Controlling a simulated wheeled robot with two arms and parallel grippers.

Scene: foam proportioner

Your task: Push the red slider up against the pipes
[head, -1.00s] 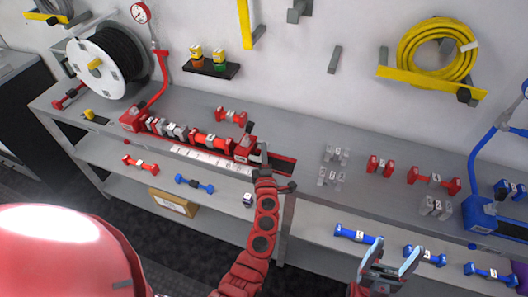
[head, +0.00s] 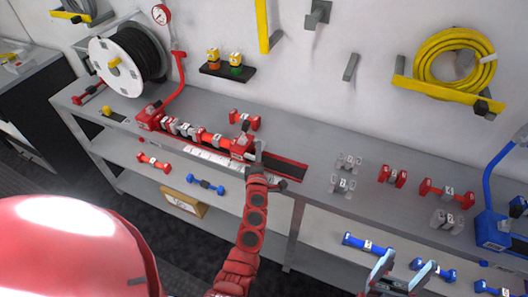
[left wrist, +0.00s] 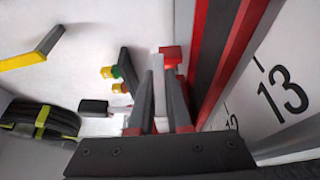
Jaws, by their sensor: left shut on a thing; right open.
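The red slider (head: 241,147) sits on the black-and-red rail (head: 285,170) on the bench, at the right end of a row of red and grey pipes (head: 188,131). The row runs left to a red end block (head: 148,118). The slider looks close to the last red pipe; I cannot tell whether they touch. My left gripper (head: 256,158) is shut on the slider's upright grey handle. In the left wrist view its fingers (left wrist: 159,95) flank a pale upright part beside the rail. My right gripper (head: 396,268) is open and empty, low in front of the bench.
A white ruler strip (head: 212,158) runs along the rail's front. A hose reel (head: 125,62) stands at the left. The rail right of the slider is empty.

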